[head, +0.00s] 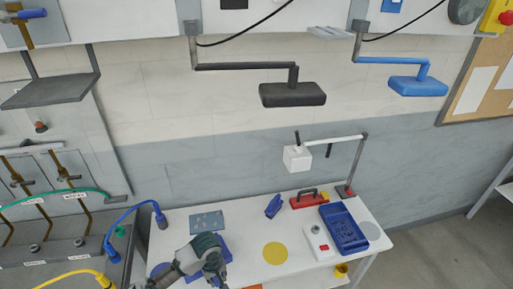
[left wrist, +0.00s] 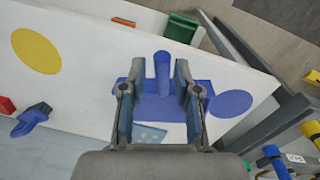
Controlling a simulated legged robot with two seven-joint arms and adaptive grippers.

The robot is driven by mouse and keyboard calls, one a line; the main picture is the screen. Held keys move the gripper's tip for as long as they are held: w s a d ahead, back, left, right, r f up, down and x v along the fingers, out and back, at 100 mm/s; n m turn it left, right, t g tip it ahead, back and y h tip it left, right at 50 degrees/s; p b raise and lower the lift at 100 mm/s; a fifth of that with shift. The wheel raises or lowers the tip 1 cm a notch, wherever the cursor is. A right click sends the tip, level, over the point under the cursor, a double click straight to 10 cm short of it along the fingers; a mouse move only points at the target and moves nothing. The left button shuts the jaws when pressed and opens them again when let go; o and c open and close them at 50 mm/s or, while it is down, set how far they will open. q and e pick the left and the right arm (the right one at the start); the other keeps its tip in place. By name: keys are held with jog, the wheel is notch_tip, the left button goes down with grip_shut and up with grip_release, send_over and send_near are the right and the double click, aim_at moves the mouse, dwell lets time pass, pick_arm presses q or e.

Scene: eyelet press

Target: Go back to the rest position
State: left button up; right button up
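My left gripper (head: 216,272) is over the front left part of the white table in the head view. In the left wrist view its two fingers (left wrist: 157,95) are apart, so it is open. A blue piece with a flat base and an upright round post (left wrist: 162,72) shows between and beyond the fingers. I see no contact with it. In the head view the gripper partly hides this blue piece (head: 226,248). My right gripper is in neither view.
On the white table (head: 245,222) are a yellow disc (head: 275,253), a blue tray (head: 343,230), a white box with a button (head: 319,243), a red tool (head: 309,198) and a blue tool (head: 273,206). A lamp arm (head: 335,139) overhangs the back. A panel with hoses (head: 60,240) stands left.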

pick_arm(q)
jog(key=s+d+f+m+t+h, duration=0.1)
jog(key=s+d+f+m+h, duration=0.1)
jog(key=s+d+f+m, duration=0.35)
jog(key=s+a+f+m+t+y, duration=0.1)
jog(key=s+a+f, duration=0.1)
jog(key=s+a, duration=0.45)
jog(key=s+a+f+m+t+y, duration=0.15)
jog(key=s+a, duration=0.25)
jog(key=s, duration=0.5)
notch_tip(320, 180, down, 25)
jog(key=s+a+g+b, duration=0.1)
jog(key=b, duration=0.1)
jog(key=s+a+f+g, duration=0.1)
jog(key=s+f, duration=0.8)
jog(key=f, duration=0.1)
jog(key=s+a+f+b, duration=0.1)
jog(key=s+a+f, duration=0.1)
jog(key=s+f, duration=0.7)
jog(key=shift+s+a+f+g, duration=0.3)
jog(key=shift+f+g, duration=0.05)
jog(key=shift+f, duration=0.45)
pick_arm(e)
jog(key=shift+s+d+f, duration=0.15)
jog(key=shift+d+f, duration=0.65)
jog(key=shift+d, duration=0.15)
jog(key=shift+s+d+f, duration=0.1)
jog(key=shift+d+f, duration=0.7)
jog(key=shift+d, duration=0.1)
